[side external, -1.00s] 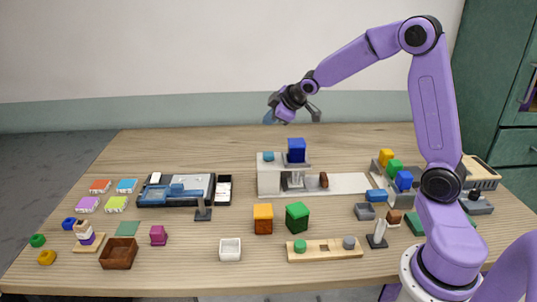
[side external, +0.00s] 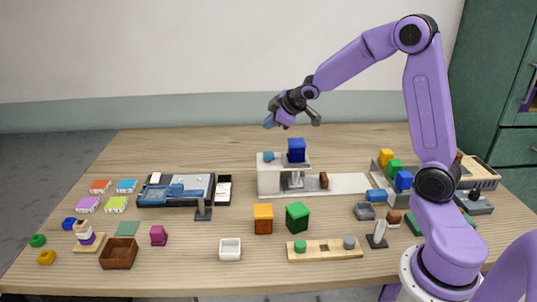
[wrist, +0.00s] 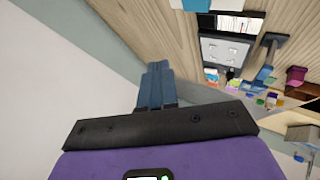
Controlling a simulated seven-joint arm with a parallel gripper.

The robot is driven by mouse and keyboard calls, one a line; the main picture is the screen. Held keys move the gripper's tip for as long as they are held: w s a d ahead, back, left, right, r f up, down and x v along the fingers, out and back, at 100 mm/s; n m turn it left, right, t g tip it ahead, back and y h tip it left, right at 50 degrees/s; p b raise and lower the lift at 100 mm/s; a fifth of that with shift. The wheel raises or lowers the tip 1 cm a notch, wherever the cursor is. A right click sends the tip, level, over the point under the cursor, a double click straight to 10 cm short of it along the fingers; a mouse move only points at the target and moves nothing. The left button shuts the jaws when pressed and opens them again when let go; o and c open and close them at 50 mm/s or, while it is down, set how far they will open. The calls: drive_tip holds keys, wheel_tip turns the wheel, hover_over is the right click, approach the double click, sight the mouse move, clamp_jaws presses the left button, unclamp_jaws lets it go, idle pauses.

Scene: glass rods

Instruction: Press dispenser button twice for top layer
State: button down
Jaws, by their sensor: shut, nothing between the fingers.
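The dispenser (side external: 272,180) is a white and grey block near the middle back of the table. A blue cube (side external: 297,150) sits on top of it. A small teal button (side external: 268,156) is on its top left. My gripper (side external: 268,122) is in the air above the dispenser, apart from the button. In the wrist view its blue fingers (wrist: 157,80) are together with nothing between them. A reddish-brown piece (side external: 324,180) stands on the white strip right of the dispenser.
An orange block (side external: 263,218) and a green block (side external: 297,216) stand in front of the dispenser. A grey and blue device (side external: 180,190) lies to its left. A rack of coloured blocks (side external: 385,185) is at the right. The table behind the dispenser is clear.

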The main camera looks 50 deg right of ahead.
sight(270, 155)
drive_tip(key=shift+a+f, duration=0.1)
drive_tip(key=shift+f, duration=3.4)
drive_tip(key=shift+f, duration=0.1)
drive_tip(key=shift+f, duration=0.35)
drive_tip(key=shift+f, duration=0.7)
idle(1.0)
drive_tip(key=shift+r, duration=1.1)
